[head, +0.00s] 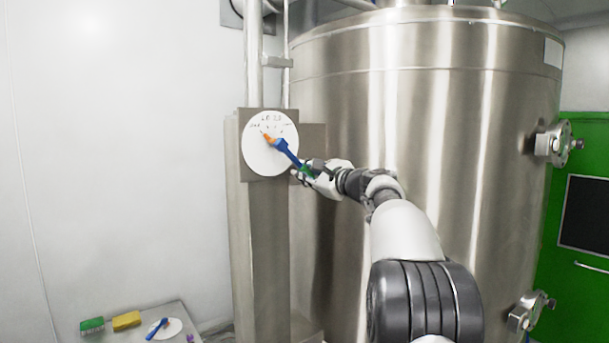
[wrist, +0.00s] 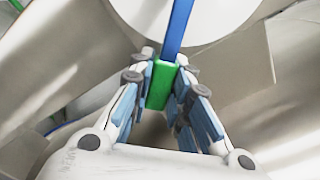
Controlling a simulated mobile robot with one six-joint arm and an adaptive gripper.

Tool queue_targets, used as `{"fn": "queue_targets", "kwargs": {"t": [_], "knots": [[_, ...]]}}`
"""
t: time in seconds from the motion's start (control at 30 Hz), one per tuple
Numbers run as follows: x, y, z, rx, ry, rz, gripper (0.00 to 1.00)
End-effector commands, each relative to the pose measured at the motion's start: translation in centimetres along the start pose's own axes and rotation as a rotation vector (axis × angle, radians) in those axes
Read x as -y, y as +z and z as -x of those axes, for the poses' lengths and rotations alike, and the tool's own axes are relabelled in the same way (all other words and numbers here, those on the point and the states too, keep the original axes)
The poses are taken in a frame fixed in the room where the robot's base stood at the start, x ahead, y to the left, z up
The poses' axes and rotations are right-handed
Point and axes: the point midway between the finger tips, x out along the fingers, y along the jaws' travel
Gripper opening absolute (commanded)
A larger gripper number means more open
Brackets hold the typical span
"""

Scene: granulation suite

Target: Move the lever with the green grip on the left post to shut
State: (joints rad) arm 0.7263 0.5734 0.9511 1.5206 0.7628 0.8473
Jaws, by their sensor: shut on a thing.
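The lever (head: 284,151) has a blue arm and a green grip, and an orange pointer (head: 266,136) at its hub. It sits on a round white dial plate (head: 256,158) on the grey metal post (head: 262,230). The lever slants down to the right from the hub, and the pointer aims up and left. The dial's lettering is too small to read. My gripper (head: 307,174) is shut on the green grip at the lever's lower end. In the wrist view the green grip (wrist: 160,86) stands between the fingers, with the blue arm (wrist: 178,28) running up to the white dial.
A large steel tank (head: 430,110) stands close behind and right of the post. A low table (head: 180,318) at bottom left carries a green block (head: 92,325), a yellow block (head: 126,321) and a blue-handled piece on a white disc (head: 172,329). A green door (head: 585,190) is at right.

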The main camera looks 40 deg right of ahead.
Motion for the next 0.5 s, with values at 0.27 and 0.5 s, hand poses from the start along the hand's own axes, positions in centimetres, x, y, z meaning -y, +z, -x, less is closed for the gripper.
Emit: {"fn": "queue_targets", "kwargs": {"t": [0.27,0.5], "knots": [[0.24,0.15,0.08,0.0,-0.003,0.016,0.0],[0.28,0.18,0.09,0.0,-0.004,0.015,0.27]]}}
